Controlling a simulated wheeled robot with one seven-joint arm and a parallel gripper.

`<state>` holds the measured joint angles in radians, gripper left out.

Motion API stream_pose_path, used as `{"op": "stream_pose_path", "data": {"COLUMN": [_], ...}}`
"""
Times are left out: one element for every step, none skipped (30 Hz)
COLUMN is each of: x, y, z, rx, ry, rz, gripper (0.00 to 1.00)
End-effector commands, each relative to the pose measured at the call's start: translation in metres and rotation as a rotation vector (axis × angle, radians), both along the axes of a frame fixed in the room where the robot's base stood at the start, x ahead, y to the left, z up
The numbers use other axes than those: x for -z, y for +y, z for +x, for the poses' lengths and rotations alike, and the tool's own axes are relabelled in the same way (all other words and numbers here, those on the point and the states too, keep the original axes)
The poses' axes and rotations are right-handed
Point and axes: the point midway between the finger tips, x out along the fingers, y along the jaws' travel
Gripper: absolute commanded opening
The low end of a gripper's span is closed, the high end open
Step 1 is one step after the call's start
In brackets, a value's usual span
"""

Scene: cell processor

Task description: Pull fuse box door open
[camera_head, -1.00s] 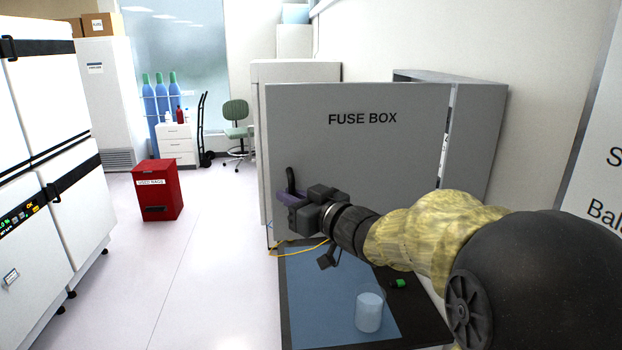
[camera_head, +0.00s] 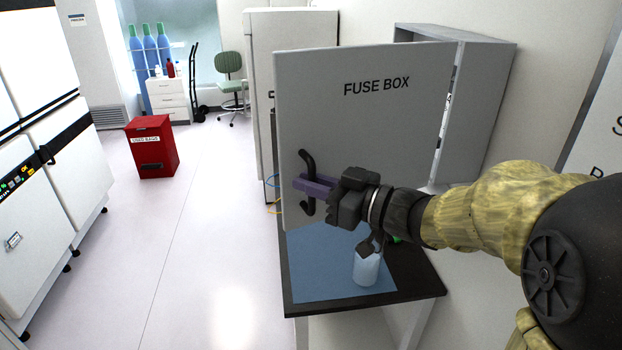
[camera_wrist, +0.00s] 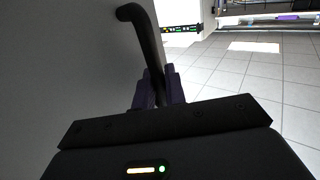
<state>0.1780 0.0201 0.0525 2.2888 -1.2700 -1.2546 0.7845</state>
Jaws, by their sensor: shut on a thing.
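The grey fuse box door (camera_head: 365,120), lettered "FUSE BOX", stands swung out from the fuse box (camera_head: 483,110) on the wall at the right. A gap shows between the door and the box frame. The door's black curved handle (camera_head: 304,158) is near its left edge. My gripper (camera_head: 312,186) has its purple fingers shut on the handle. In the wrist view the handle (camera_wrist: 143,30) runs down between the two purple fingers (camera_wrist: 160,92), with the door (camera_wrist: 60,70) on the left. The box's inside is mostly hidden behind the door.
Below the door is a black-edged table (camera_head: 420,288) with a blue mat (camera_head: 320,270) and a clear beaker (camera_head: 366,268). A red bin (camera_head: 152,150) stands on the floor at left. Open floor (camera_head: 215,240) lies left of the table.

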Motion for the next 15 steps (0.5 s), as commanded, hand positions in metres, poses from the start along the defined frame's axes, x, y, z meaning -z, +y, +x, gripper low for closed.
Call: {"op": "stream_pose_path", "data": {"x": [0.0005, 0.0005, 0.0006, 0.0006, 0.0005, 0.0006, 0.0006, 0.0005, 0.0005, 0.0005, 0.0004, 0.0004, 0.0003, 0.0003, 0.0003], "y": [0.0001, 0.0, -0.0001, -0.0002, -0.0003, -0.0004, -0.0004, -0.0006, -0.0007, -0.0008, -0.0009, -0.0011, -0.0011, -0.0011, -0.0011], "z": [-0.0002, -0.0001, -0.0001, 0.0, 0.0001, 0.0001, 0.0001, 0.0001, 0.0002, 0.0003, 0.0004, 0.0004, 0.0004, 0.0004, 0.0005], "rx": [0.0, 0.0, 0.0, 0.0, 0.001, 0.001, 0.001, 0.001, 0.002, 0.002, 0.002, 0.003, 0.003, 0.003, 0.003], "ry": [0.001, 0.001, 0.001, 0.001, 0.001, 0.001, 0.001, 0.001, 0.001, 0.001, 0.001, 0.0, 0.0, 0.0, 0.0], "rz": [0.001, 0.001, 0.001, 0.001, 0.001, 0.001, 0.001, 0.001, 0.001, 0.001, 0.001, 0.0, 0.0, 0.0, 0.0], "gripper": [0.0, 0.0, 0.0, 0.0, 0.0, 0.14, 0.18, 0.18, 0.18, 0.18, 0.18, 0.18, 0.18, 0.18, 0.18]}}
